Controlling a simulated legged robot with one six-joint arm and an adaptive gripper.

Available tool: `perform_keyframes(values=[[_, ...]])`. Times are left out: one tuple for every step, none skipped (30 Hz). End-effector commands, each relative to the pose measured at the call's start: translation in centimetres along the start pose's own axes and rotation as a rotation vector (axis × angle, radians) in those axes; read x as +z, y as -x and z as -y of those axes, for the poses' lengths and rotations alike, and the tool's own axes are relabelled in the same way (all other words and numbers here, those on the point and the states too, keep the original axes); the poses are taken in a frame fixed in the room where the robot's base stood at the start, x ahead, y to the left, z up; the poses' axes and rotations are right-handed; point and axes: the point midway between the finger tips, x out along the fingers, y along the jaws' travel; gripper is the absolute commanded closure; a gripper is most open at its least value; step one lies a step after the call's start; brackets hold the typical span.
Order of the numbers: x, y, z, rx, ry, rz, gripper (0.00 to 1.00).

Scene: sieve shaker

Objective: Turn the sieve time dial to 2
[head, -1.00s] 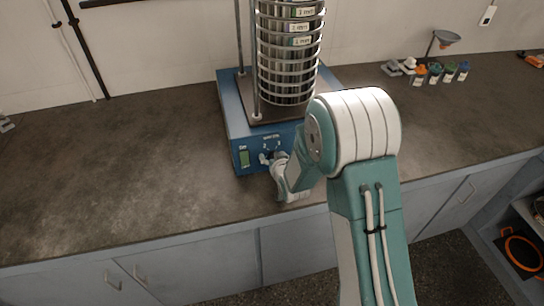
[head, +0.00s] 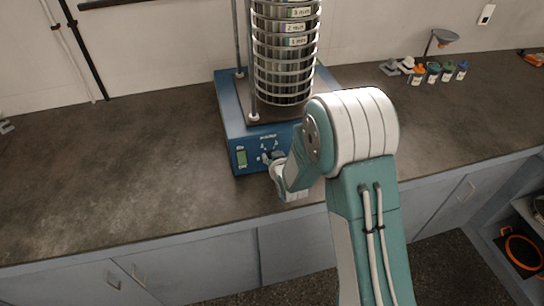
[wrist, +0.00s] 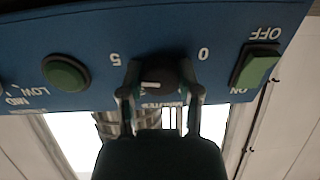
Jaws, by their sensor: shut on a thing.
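The blue sieve shaker (head: 236,128) stands on the bench with a stack of metal sieves (head: 285,60) on it. In the wrist view, its front panel (wrist: 180,25) appears upside down. The dark time dial (wrist: 165,72) is between the two fingers of my gripper (wrist: 160,92), and my gripper is shut on it. A short white mark on the dial lies nearly level, left of its middle. The digits 5 and 0 show beside the dial; other scale digits are hidden or unclear. In the head view, my gripper (head: 270,159) is at the panel and covers most of the dial.
A green on/off switch (wrist: 255,66) is right of the dial in the wrist view, and a round green button (wrist: 65,74) is left. Several small bottles (head: 434,73) stand at the back right of the bench.

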Motion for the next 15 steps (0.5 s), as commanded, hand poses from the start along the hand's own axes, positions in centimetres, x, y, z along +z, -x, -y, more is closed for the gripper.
perform_keyframes(values=[[0.01, -0.08, 0.04, 0.001, 0.030, 0.002, 1.00], [0.01, -0.08, 0.04, 0.002, 0.052, 0.003, 1.00], [0.01, -0.08, 0.05, 0.003, 0.083, 0.004, 1.00], [0.01, -0.09, 0.06, 0.004, 0.107, 0.004, 1.00], [0.01, -0.09, 0.07, 0.005, 0.133, 0.005, 1.00], [0.00, -0.09, 0.08, 0.006, 0.170, 0.006, 1.00], [0.00, -0.09, 0.09, 0.007, 0.197, 0.007, 1.00], [0.00, -0.09, 0.10, 0.008, 0.226, 0.008, 1.00], [0.00, -0.09, 0.11, 0.010, 0.264, 0.009, 1.00], [0.00, -0.09, 0.11, 0.011, 0.293, 0.010, 1.00], [-0.01, -0.10, 0.12, 0.012, 0.321, 0.011, 1.00], [0.00, -0.10, 0.12, 0.014, 0.359, 0.012, 1.00], [0.00, -0.10, 0.13, 0.015, 0.387, 0.013, 1.00], [0.00, -0.10, 0.13, 0.016, 0.416, 0.014, 1.00], [0.00, -0.10, 0.14, 0.018, 0.454, 0.015, 1.00]])
